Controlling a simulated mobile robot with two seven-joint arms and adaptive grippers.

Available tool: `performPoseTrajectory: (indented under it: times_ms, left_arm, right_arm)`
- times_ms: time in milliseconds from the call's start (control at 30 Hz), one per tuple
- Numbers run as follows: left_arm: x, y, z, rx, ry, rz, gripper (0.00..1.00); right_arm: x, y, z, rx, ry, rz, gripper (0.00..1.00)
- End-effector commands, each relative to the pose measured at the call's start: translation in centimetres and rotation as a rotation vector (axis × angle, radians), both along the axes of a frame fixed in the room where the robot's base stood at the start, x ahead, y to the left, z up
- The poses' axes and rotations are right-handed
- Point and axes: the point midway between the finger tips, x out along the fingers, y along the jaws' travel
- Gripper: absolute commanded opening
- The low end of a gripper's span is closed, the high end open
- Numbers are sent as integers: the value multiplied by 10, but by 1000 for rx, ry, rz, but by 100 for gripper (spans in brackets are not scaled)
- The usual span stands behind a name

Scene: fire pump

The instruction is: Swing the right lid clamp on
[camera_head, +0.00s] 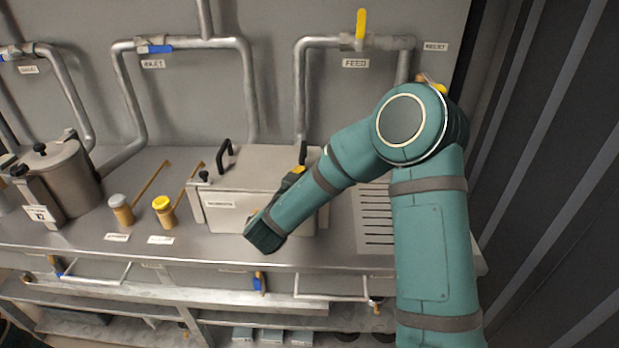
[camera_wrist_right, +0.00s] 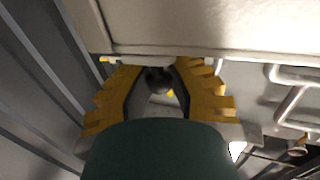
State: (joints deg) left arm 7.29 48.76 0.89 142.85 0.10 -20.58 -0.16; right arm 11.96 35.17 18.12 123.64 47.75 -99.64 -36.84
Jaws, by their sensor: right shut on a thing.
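A pale metal box (camera_head: 255,165) with a lid stands on the bench in the head view. Its left lid clamp (camera_head: 204,178) has a black knob and sits at the box's left end. The right end of the box is largely behind my right arm, so the right clamp is hidden there. In the right wrist view, my right gripper (camera_wrist_right: 160,83) has its yellow fingers around a dark round knob (camera_wrist_right: 158,78), just below the edge of the pale box (camera_wrist_right: 200,25). How far the clamp is swung cannot be told. My left gripper is not in view.
Two small jars, one grey-lidded (camera_head: 120,208) and one yellow-lidded (camera_head: 163,210), stand left of the box. A steel pot (camera_head: 70,180) stands at far left. Pipes with valves (camera_head: 361,25) run along the back wall. A slotted drain area (camera_head: 376,222) lies right of the box.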

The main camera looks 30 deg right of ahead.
Motion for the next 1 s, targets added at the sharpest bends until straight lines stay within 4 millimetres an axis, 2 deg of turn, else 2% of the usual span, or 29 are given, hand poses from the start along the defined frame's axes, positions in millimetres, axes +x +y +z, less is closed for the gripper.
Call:
performPoseTrajectory:
  times_ms: [33, 467, 500, 567, 600, 867, 1000]
  left_arm:
    - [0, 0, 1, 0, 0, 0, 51]
    - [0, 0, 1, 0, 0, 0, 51]
    - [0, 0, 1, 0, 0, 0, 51]
    - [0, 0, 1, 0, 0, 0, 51]
    - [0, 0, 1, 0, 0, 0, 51]
    - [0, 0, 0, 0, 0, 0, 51]
    - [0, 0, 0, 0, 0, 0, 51]
  right_arm:
    - [3, 2, 10, -8, -25, -3, 0]
    - [3, 1, 10, -7, -26, -14, 0]
    - [3, 1, 10, -7, -26, -14, 24]
    - [3, 1, 10, -6, -25, -15, 45]
    - [3, 1, 9, -7, -23, -15, 51]
    - [2, 0, 4, -4, -13, -16, 51]
    - [-2, 6, 4, -4, -10, -14, 51]
